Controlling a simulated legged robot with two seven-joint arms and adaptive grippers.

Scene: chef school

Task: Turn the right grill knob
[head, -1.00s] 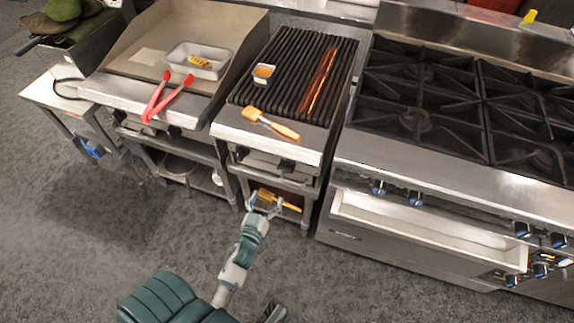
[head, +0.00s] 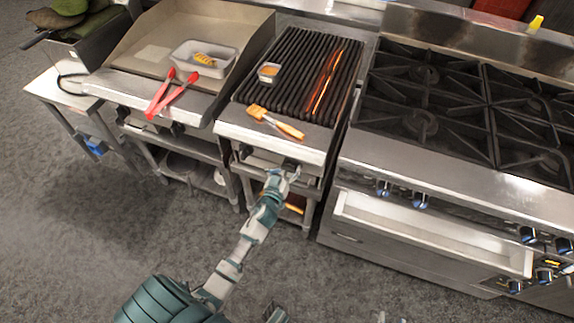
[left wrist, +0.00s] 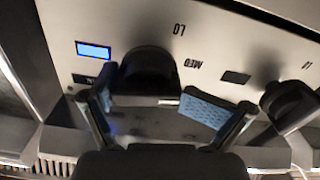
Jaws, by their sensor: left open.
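The grill (head: 300,75) stands in the middle of the head view, with a glowing orange strip on the right side of its grate. Its right knob (left wrist: 148,72) is black and shows in the left wrist view, which looks upside down. My left gripper (head: 285,174) is at the grill's front panel, below the front ledge. In the left wrist view its open fingers (left wrist: 150,92) lie on either side of the right knob. I cannot tell whether they touch it. A second black knob (left wrist: 290,103) is outside the fingers.
Red tongs (head: 170,95) and a metal tray (head: 203,60) are on the griddle to the left. A stove (head: 440,100) stands close on the right.

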